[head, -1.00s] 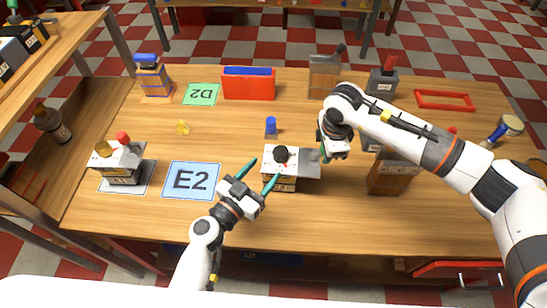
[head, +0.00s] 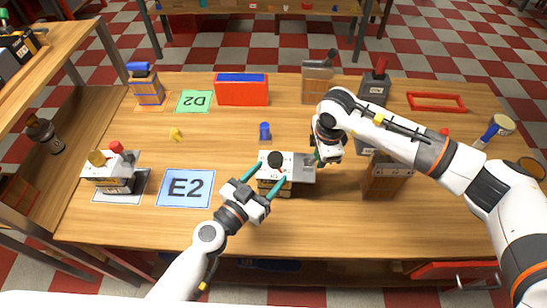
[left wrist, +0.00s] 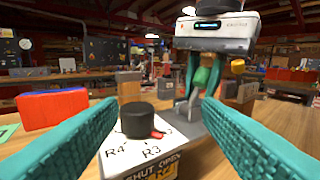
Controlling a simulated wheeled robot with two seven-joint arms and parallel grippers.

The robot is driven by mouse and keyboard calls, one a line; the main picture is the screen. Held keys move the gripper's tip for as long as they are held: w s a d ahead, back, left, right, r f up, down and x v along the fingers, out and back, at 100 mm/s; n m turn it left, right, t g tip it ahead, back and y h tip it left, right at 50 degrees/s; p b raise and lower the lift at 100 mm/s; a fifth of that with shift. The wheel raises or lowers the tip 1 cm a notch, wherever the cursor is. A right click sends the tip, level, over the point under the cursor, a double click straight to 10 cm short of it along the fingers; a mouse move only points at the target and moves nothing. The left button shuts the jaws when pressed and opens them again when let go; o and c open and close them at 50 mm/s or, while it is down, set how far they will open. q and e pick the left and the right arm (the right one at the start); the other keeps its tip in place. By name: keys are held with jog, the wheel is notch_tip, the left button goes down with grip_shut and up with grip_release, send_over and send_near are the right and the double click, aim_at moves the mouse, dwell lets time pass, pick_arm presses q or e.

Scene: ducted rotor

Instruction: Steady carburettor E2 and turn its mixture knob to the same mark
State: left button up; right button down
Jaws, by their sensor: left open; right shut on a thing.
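The carburettor (head: 271,187), a white-topped block with a grey end, stands right of the blue E2 mat (head: 186,204); I cannot read an E2 label on it. Its round black mixture knob (head: 275,158) is on top. In the left wrist view the knob (left wrist: 138,119) has a red pointer toward the right, near the R3 mark, with R4 further left. My left gripper (head: 271,172) is open, its teal fingers pointing at the carburettor on either side of the knob, apparently not touching it.
Another carburettor (head: 116,184) with a red and a yellow knob stands on a pad at far left. A blue piece (head: 265,131) stands behind the knob. A brown wooden block (head: 384,181) stands right of my right gripper. The table front is clear.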

pick_arm(q)
jog(key=shift+w+d+f, duration=0.1)
jog(key=shift+d+f, duration=0.15)
jog(key=shift+d, duration=0.1)
send_near(280, 153)
jog(key=shift+y, duration=0.4)
jog(key=x, duration=1)
jog(key=shift+w+f, duration=0.1)
jog(key=shift+f, duration=0.1)
jog(key=shift+c, duration=0.3)
jog(key=c, duration=0.9)
